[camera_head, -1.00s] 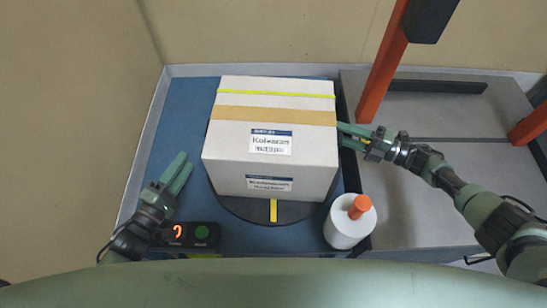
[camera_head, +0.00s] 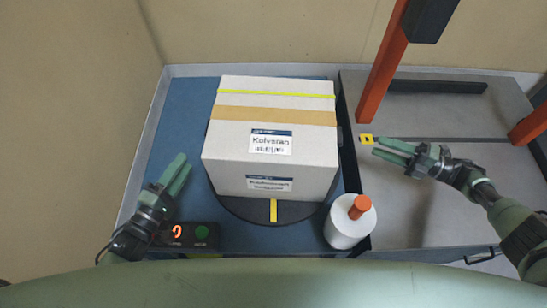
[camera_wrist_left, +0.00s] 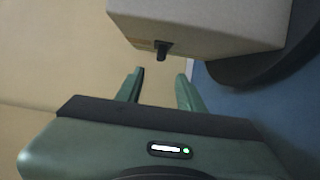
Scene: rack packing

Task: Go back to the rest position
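My left gripper (camera_head: 181,168) is open and empty at the left of the blue work surface, left of the box and apart from it. Its two separated fingers (camera_wrist_left: 160,75) show in the left wrist view. My right gripper (camera_head: 380,149) is open and empty over the grey surface, to the right of the box with a clear gap. A cardboard box (camera_head: 270,170) with a tan tape band, a yellow-green strap and white labels stands upright on a dark round turntable (camera_head: 245,208). Part of the box (camera_wrist_left: 215,25) also fills the top of the left wrist view.
A white roll (camera_head: 347,228) with an orange top stands front right of the box. A control box (camera_head: 187,235) with a red digit and green button sits front left. Orange posts (camera_head: 382,80) rise at the right. A yellow marker (camera_head: 366,139) lies on the grey surface (camera_head: 420,200).

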